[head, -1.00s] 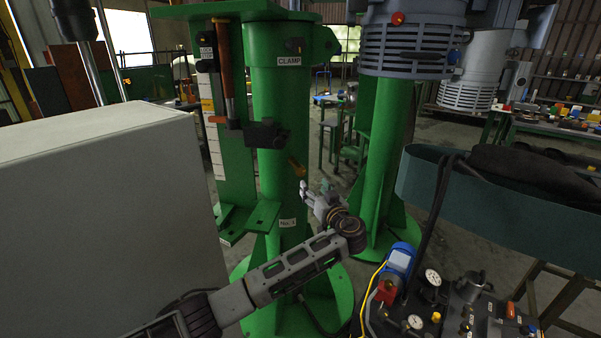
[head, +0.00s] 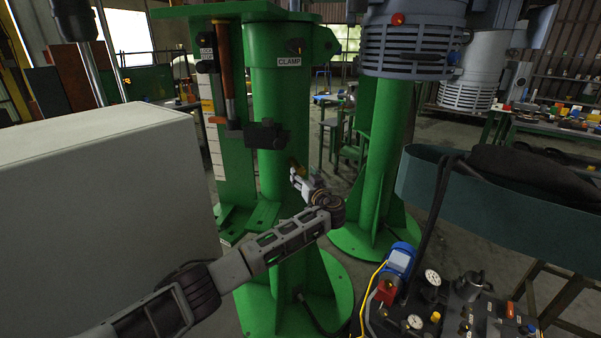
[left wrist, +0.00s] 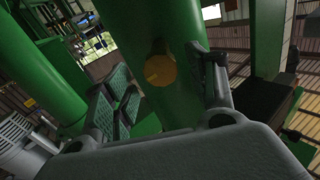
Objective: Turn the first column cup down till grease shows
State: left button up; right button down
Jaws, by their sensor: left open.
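The first column is the green column (head: 278,95) with the CLAMP label in the head view. Its small brass cup (head: 294,162) sticks out on the right side, below a black block. In the left wrist view the cup (left wrist: 160,70) is a round brass face on the green column, between the two fingers. My left gripper (head: 297,178) is open, just below and in front of the cup. In the left wrist view the fingers (left wrist: 165,92) stand apart on either side of the cup. No grease can be made out. My right gripper is out of view.
A black clamp block (head: 266,135) sits on the column just above the cup. A large pale box (head: 100,190) fills the left. A second green column (head: 385,150) with a grey motor stands to the right. A panel with gauges (head: 445,305) is at the lower right.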

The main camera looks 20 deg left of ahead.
aim_at(301, 172)
pick_arm(q)
jog(key=shift+x, duration=1.75)
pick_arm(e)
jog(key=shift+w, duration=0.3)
pick_arm(q)
jog(key=c, duration=0.9)
jog(key=shift+c, duration=0.7)
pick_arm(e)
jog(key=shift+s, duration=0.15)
